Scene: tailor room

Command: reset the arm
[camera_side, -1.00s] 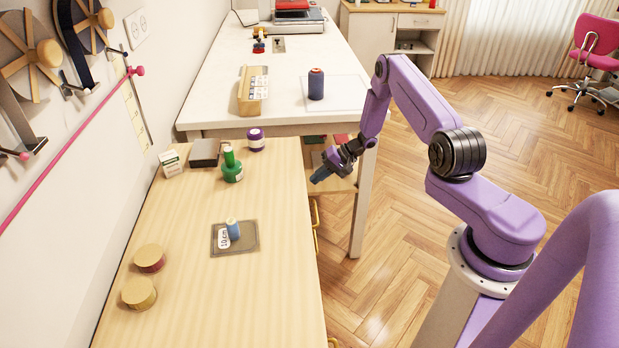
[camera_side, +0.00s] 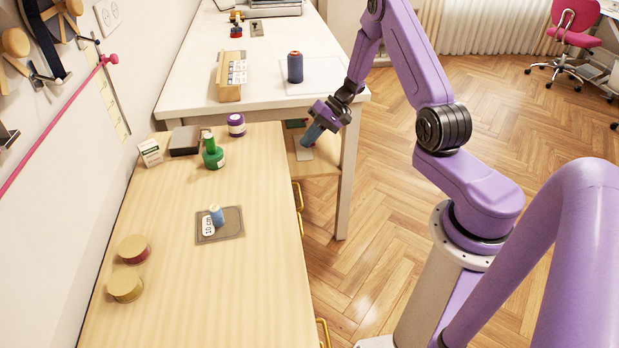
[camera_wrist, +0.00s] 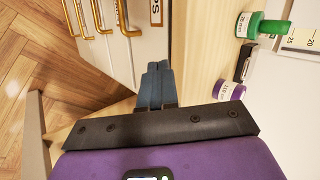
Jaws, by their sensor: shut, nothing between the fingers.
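My gripper (camera_side: 311,134) hangs in the air just past the right edge of the near wooden table (camera_side: 190,290), close to its far corner. Its bluish fingers point downward and are closed with nothing between them. In the wrist view the fingers (camera_wrist: 155,75) show together at the centre, with the table edge and brass drawer handles (camera_wrist: 128,20) beyond them. My gripper touches nothing that I can see.
The white table (camera_side: 185,98) is behind.

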